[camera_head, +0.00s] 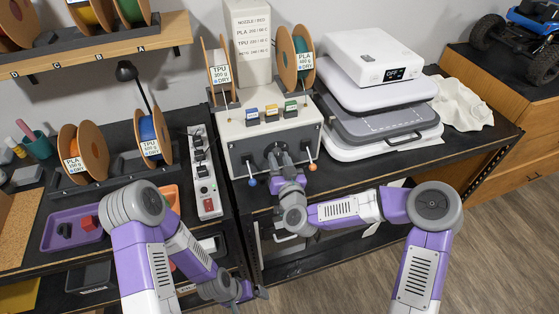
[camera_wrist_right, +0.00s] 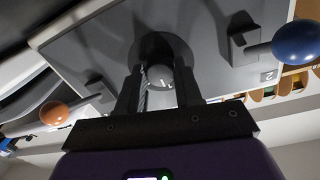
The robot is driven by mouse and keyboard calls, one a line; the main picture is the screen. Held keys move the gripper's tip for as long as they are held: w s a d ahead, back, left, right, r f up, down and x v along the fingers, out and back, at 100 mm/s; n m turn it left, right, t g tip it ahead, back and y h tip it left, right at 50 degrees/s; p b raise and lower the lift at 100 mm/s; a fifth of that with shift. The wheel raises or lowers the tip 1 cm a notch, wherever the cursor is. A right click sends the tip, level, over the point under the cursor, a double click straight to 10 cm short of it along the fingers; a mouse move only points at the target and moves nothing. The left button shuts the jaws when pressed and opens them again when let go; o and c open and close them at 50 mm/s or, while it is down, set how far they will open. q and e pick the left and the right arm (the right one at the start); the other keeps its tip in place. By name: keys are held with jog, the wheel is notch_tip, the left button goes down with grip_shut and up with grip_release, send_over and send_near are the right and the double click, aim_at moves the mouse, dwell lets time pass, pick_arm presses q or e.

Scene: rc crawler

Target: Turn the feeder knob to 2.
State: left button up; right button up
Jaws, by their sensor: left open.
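The feeder (camera_head: 270,135) is a white box with a grey front panel on the black bench. Its round dark knob sits at the middle of that panel, mostly hidden by my gripper in the head view; it shows in the right wrist view (camera_wrist_right: 160,76). My right gripper (camera_head: 277,154) is at the knob, with one finger on each side of it in the right wrist view (camera_wrist_right: 159,92). I cannot tell whether the fingers press on it. The knob's setting is not readable. My left gripper (camera_head: 252,293) is open and empty, low in front of the bench.
A blue-tipped lever (camera_head: 251,181) and an orange-tipped lever (camera_head: 312,166) flank the knob. A "2" label (camera_wrist_right: 268,76) shows beside the blue-tipped lever. A power strip (camera_head: 207,190) stands left of the feeder, and a white printer-like machine (camera_head: 375,90) right.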

jog(key=shift+c, duration=1.1)
jog(key=shift+m, duration=0.3)
jog(key=m+b, duration=0.4)
jog(key=m, duration=0.1)
jog(key=shift+f, duration=0.1)
jog(key=m+b, duration=0.2)
jog(key=m, duration=0.2)
jog(key=shift+m+b, duration=0.8)
jog(key=shift+m, duration=0.2)
jog(key=shift+r+g, duration=0.2)
jog(key=shift+g, duration=0.2)
jog(key=o, duration=1)
